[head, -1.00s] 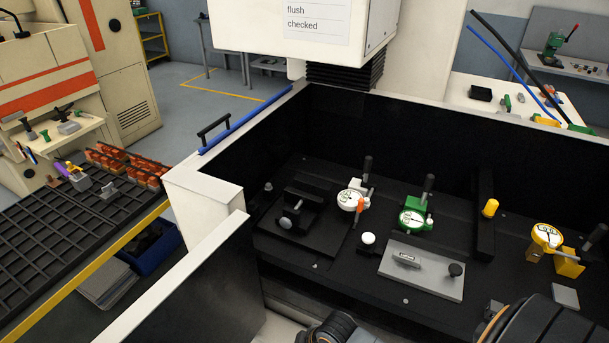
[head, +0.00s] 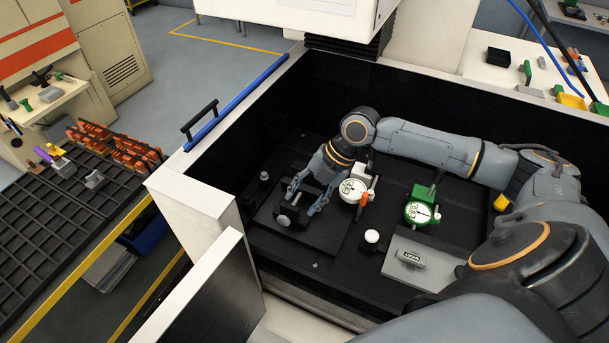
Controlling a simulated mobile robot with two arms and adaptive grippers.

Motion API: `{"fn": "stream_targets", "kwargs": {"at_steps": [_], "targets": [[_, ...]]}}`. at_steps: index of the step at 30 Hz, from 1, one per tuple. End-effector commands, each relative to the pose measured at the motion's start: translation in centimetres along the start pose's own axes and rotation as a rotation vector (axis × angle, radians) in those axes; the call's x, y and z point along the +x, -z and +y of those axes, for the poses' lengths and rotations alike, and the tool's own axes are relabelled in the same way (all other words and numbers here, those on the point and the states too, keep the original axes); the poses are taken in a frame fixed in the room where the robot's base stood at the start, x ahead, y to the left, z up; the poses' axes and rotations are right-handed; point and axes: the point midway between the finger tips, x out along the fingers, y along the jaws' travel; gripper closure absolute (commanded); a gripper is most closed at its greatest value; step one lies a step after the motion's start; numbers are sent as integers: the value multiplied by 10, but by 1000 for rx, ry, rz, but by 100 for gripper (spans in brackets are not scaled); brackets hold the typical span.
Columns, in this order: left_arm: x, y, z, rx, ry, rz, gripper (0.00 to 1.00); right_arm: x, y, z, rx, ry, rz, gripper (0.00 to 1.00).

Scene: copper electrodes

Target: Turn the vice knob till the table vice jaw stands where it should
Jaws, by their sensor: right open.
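The black table vice (head: 289,213) sits on a dark plate at the left end of the machine bed. Its grey round knob (head: 283,220) faces the front of the bed. My right gripper (head: 303,202) reaches in from the right and hangs over the vice, fingers pointing down and left. It is open and empty, with one finger on each side of the vice's upper part. The fingers hide part of the vice and its jaw. I cannot tell whether a fingertip touches it. My left gripper is not in view.
A white dial gauge (head: 353,191) stands close to the right of my right gripper. A green dial gauge (head: 419,212), a white knob (head: 372,236) and a grey plate (head: 410,262) lie further right. The white machine wall (head: 200,200) bounds the left.

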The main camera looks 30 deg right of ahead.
Motion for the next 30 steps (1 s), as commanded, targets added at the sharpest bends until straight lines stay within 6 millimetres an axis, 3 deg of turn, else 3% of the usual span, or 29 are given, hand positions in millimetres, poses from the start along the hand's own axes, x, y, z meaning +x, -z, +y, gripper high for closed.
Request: {"fn": "stream_targets", "kwargs": {"at_steps": [5,9,13,17,26,30], "targets": [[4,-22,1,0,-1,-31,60,-2,-6,2,-18,-10,1,52],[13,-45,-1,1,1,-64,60,12,-7,1,-18,-10,2,52],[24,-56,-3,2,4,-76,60,28,-7,2,-18,-12,2,52],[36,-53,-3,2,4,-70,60,44,-7,2,-17,-11,2,52],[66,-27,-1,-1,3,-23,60,81,-7,2,-17,-11,1,52],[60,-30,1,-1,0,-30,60,75,-6,4,-16,-10,-1,52]]}}
